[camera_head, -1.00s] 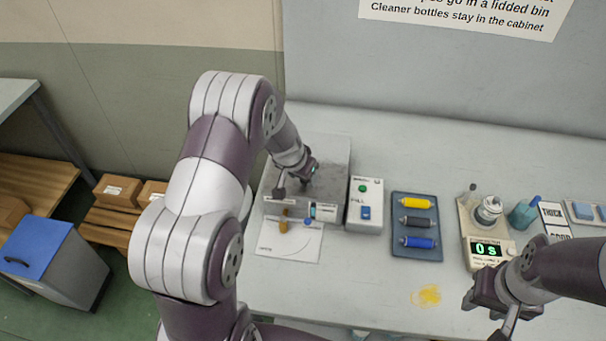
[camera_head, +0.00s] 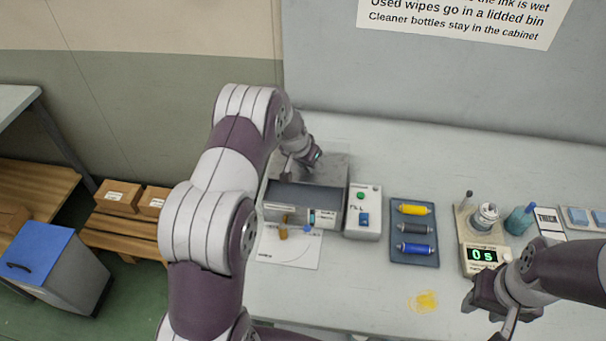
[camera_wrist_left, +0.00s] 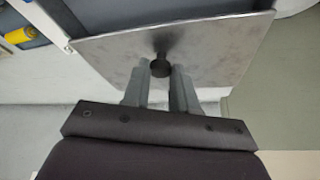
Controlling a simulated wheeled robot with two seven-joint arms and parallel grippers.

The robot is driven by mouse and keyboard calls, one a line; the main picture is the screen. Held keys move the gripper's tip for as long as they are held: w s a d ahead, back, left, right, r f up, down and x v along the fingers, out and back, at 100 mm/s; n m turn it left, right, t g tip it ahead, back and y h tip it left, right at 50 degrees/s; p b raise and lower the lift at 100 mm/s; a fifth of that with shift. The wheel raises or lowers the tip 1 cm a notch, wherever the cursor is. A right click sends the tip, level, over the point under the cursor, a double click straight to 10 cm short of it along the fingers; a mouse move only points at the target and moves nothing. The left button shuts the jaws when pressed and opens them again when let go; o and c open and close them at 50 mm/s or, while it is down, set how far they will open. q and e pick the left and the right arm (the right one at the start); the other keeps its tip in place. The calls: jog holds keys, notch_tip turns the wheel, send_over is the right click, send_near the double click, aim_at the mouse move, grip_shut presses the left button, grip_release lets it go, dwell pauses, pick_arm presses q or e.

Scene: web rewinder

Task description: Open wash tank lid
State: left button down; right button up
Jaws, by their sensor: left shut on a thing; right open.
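The wash tank (camera_head: 318,220) is a grey box on the bench, and its dark interior shows at the front. Its grey metal lid (camera_head: 330,165) is raised and tilted at the back of the tank. In the left wrist view the lid (camera_wrist_left: 205,45) is a flat plate with a dark round knob (camera_wrist_left: 160,66). My left gripper (camera_wrist_left: 161,75) is shut on this knob; its fingers are partly hidden in the head view. My right gripper (camera_head: 487,300) is open and empty over the bench's front right, away from the tank.
A control box (camera_head: 363,212) stands just right of the tank. Further right are a tray with yellow, dark and blue rolls (camera_head: 414,250) and a scale reading 0 s (camera_head: 484,255). A white sheet (camera_head: 290,250) lies before the tank. A yellow smear (camera_head: 424,301) marks the bench.

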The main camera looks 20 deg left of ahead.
pick_arm(q)
jog(key=shift+w+a, duration=0.15)
jog(key=shift+w, duration=0.45)
jog(key=shift+w+a, duration=0.15)
jog(key=shift+w, duration=0.45)
jog(key=c, duration=0.9)
grip_release()
jog(key=shift+r, duration=0.15)
jog(key=b+v, duration=0.2)
jog(key=v, duration=1)
jog(key=shift+r+b, duration=0.25)
jog(key=shift+b, duration=0.1)
